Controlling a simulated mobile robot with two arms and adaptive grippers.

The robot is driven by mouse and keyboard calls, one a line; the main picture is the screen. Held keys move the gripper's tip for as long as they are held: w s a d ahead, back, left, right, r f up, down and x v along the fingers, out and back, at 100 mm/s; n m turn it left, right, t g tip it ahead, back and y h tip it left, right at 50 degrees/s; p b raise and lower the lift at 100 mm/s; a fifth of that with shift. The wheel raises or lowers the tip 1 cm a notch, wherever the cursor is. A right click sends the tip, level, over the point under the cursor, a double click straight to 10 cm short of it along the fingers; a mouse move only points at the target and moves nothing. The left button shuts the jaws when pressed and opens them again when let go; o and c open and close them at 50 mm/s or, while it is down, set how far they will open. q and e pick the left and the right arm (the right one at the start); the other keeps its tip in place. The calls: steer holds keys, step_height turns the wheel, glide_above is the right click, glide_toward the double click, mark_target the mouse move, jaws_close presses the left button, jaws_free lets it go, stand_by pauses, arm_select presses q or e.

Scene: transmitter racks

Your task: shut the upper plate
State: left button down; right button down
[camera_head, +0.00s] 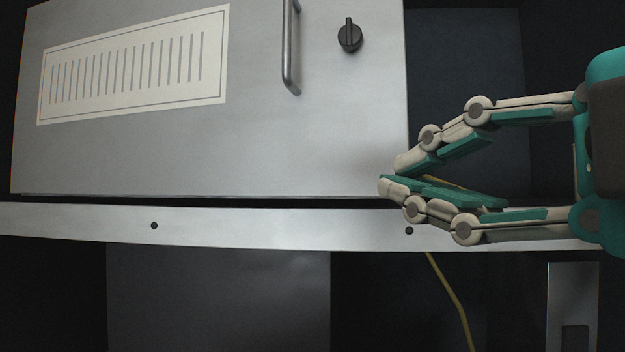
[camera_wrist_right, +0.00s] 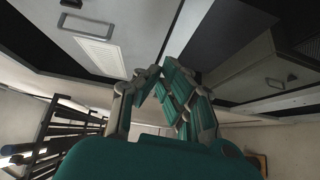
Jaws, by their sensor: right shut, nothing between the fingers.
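The upper plate (camera_head: 300,140) is a light grey panel in the head view, with a slotted vent label, an upright bar handle (camera_head: 290,50) and a black knob (camera_head: 350,35). A dark opening (camera_head: 465,60) shows to the right of its right edge. My right gripper (camera_head: 391,175) comes in from the right. Its fingers are shut and empty, with the tips overlapping the plate's lower right corner in the picture. I cannot tell if they touch it. The fingers also show in the wrist view (camera_wrist_right: 160,70). My left gripper is not in view.
A metal rail (camera_head: 250,226) with dark holes runs across below the plate. A thin yellow cable (camera_head: 455,295) hangs below it. A dark panel (camera_head: 220,300) sits under the rail.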

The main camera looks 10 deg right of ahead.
steer(key=p+x, duration=0.1)
steer(key=x, duration=0.2)
steer(key=d+p+x, duration=0.1)
steer(key=x, duration=0.3)
steer(key=d+p+x, duration=0.1)
steer(key=p+x, duration=0.1)
steer(key=x, duration=0.2)
steer(key=shift+w+r, duration=0.25)
steer(key=shift+w, duration=0.15)
steer(key=shift+w+d, duration=0.35)
steer(key=shift+w, duration=0.05)
steer(key=shift+a, duration=0.1)
